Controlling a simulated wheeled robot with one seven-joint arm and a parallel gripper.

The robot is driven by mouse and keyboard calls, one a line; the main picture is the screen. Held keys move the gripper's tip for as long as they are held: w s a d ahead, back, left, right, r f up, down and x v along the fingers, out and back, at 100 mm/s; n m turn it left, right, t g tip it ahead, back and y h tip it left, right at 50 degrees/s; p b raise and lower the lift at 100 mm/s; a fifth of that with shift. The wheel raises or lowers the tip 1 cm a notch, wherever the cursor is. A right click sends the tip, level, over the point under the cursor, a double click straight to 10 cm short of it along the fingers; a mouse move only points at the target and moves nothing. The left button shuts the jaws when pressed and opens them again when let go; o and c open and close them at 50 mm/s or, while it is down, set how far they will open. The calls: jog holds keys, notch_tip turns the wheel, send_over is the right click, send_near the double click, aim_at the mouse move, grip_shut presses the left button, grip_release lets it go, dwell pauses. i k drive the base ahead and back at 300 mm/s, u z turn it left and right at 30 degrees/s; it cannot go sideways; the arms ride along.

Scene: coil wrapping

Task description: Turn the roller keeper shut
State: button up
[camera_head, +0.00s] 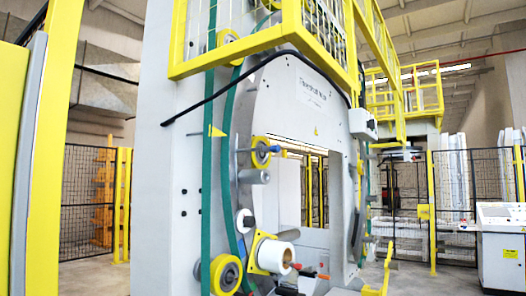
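A white wrap roll (274,256) is mounted on a yellow plate (255,246) low on the face of the large grey ring machine. A small orange-red part (295,266) sits at the roll's front end, and a red-tipped handle (314,274) sticks out to its right. I cannot tell for sure which of these is the roller keeper, or how it is turned. My gripper is not in view.
The grey machine (172,130) fills the middle, with green belts (209,150) and yellow rollers (227,273). A yellow post (52,130) stands close at left. A white control desk (502,245) stands at right. Mesh fencing (90,200) runs behind; some bare floor shows at left.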

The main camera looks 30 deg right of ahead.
aim_at(274, 148)
jog(key=u, duration=3)
jog(key=k, duration=2.65)
jog(key=z, duration=1.95)
jog(key=i, duration=0.45)
jog(key=z, duration=0.15)
